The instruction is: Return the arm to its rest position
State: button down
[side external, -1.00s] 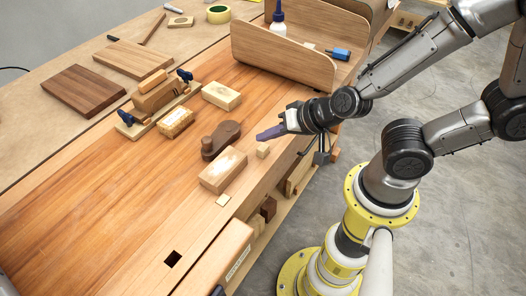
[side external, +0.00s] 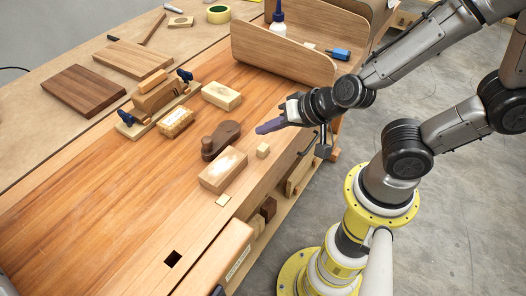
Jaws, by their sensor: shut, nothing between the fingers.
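My gripper (side external: 262,129) is shut and empty, with its purple fingers together and pointing left. It hangs over the right edge of the workbench (side external: 90,215), above and behind a small pale wooden cube (side external: 263,151). It looks apart from the cube. My arm reaches in from the upper right, bent at the elbow, from a yellow and white base standing on the floor.
Near the gripper are a dark wooden plane (side external: 221,140), a light block (side external: 223,170) and a bent wooden tray (side external: 284,57). The grey floor (side external: 440,225) at right is clear.

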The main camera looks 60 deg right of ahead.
jog(key=shift+d, duration=0.2)
notch_tip(320, 180, up, 14)
jog(key=d+n+t+y, duration=0.1)
jog(key=n, duration=0.3)
jog(key=s+d+f+n+g+h, duration=0.2)
jog(key=s+d+n+g, duration=0.1)
jog(key=s, duration=0.8)
jog(key=shift+d+f+n+g, duration=0.2)
jog(key=shift+d+n+g, duration=0.2)
jog(key=shift+d+g, duration=0.35)
